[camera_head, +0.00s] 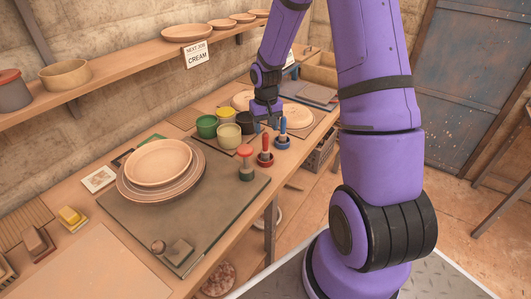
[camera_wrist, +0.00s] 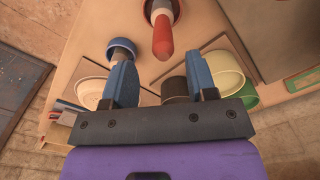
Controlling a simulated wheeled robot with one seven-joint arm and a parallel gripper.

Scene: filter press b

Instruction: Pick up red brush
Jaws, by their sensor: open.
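The red brush (camera_head: 265,143) stands upright with its handle up in a small red holder (camera_head: 267,161) near the table's right edge. In the wrist view the red brush (camera_wrist: 162,36) shows at top centre, beyond the fingertips and roughly in line with the gap between them. My gripper (camera_head: 266,124) hangs just above and behind the brush. In the wrist view my gripper (camera_wrist: 161,78) has its blue fingers wide apart, with nothing between them. The brush's lower end is hidden in its holder.
A green stamp-like item with a red top (camera_head: 246,161) stands left of the red brush. Green (camera_head: 207,126), yellow and cream pots crowd behind. Stacked plates (camera_head: 160,166) lie left on a dark board.

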